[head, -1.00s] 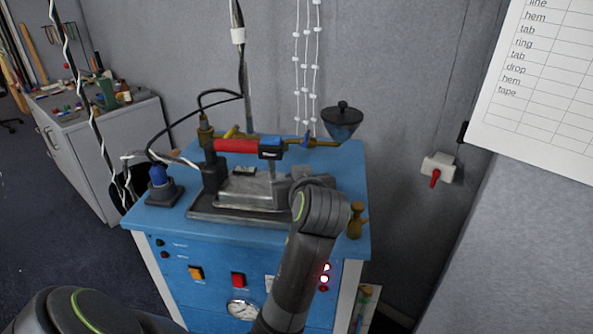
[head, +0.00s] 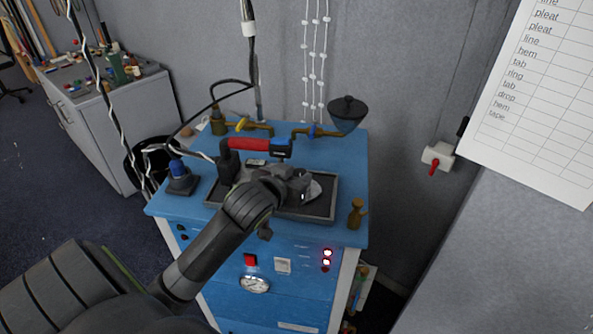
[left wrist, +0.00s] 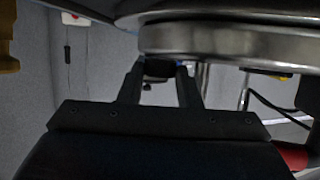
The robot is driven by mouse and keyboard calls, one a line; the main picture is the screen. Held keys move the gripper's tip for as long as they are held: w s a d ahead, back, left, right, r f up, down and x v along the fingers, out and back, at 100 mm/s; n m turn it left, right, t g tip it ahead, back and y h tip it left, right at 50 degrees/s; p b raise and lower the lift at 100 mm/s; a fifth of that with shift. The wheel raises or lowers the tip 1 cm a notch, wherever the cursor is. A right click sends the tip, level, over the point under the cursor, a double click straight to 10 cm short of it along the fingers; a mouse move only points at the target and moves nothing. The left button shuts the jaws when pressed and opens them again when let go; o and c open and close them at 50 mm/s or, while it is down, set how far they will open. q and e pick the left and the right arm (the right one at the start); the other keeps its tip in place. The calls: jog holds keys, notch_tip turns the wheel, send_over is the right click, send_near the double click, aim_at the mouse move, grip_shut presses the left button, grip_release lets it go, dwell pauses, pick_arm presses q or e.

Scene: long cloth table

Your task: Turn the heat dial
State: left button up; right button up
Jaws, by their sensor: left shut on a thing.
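My left gripper (head: 303,187) reaches over the black tray on the blue cabinet, beside a grey metal iron-like part (head: 314,191). In the left wrist view its two fingers (left wrist: 160,80) are shut on a small dark knob-like piece (left wrist: 158,68), which I take for the heat dial. That piece sits just under the rim of a large shiny metal body (left wrist: 230,40). Its markings are not readable, and in the head view it is hidden by my gripper. My right gripper is not in view.
A red-levered wall switch (head: 435,158) is at right.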

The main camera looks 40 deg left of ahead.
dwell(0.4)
pick_arm(q)
jog(key=o, duration=1)
jog(key=shift+d, duration=0.1)
